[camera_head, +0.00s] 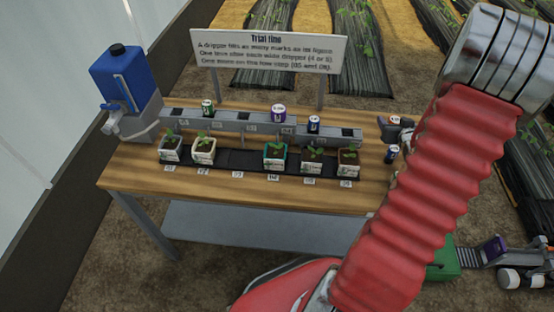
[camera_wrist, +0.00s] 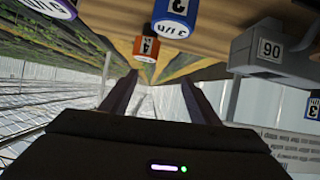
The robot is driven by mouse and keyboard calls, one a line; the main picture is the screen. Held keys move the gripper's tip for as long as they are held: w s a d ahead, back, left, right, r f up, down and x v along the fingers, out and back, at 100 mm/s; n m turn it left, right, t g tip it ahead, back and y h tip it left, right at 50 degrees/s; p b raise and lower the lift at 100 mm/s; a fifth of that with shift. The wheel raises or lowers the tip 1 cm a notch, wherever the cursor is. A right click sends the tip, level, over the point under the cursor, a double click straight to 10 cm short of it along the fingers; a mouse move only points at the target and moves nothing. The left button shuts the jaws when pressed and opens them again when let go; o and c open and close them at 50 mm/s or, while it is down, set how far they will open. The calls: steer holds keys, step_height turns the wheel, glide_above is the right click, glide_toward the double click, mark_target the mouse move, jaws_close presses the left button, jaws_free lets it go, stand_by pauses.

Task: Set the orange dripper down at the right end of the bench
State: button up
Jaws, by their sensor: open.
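The orange dripper (camera_wrist: 147,47), marked 4, is at the right end of the wooden bench (camera_head: 226,187), near its edge. It shows upside down in the wrist view, just beyond the fingertips and apart from them. My gripper (camera_wrist: 160,80) is open, with clear space between its fingers. A blue dripper (camera_wrist: 174,18) is beside the orange one, higher in the wrist view; a blue dripper (camera_head: 392,153) also shows at the bench's right end in the head view. My red arm hides part of that end there.
A grey rail (camera_head: 230,124) holds green (camera_head: 207,107), purple (camera_head: 279,112) and blue (camera_head: 313,123) drippers. Several potted seedlings stand in front of it. A blue tank (camera_head: 126,75) is at the left end, and a sign (camera_head: 268,52) stands behind. The front strip of the bench is clear.

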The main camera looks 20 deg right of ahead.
steer(key=w+a+r+n+g+y, duration=0.1)
steer(key=w+a+r, duration=0.1)
steer(key=a+r, duration=0.7)
steer(key=w+a+r+n+g+y, duration=0.15)
steer(key=a+r, duration=0.45)
steer(key=a, duration=0.8)
steer(key=s+a+r+n+g+y, duration=0.1)
steer(key=s+a+r+y, duration=0.1)
steer(key=s+a, duration=0.6)
steer(key=s+a+r+n+g+y, duration=0.1)
steer(key=s+a, duration=0.7)
steer(key=a, duration=0.9)
steer(key=shift+a+r+n+g+y, duration=0.2)
steer(key=shift+r+n+g+y, duration=0.15)
steer(key=shift+r+n+y, duration=0.25)
steer(key=shift+s+f, duration=0.1)
steer(key=shift+s, duration=0.05)
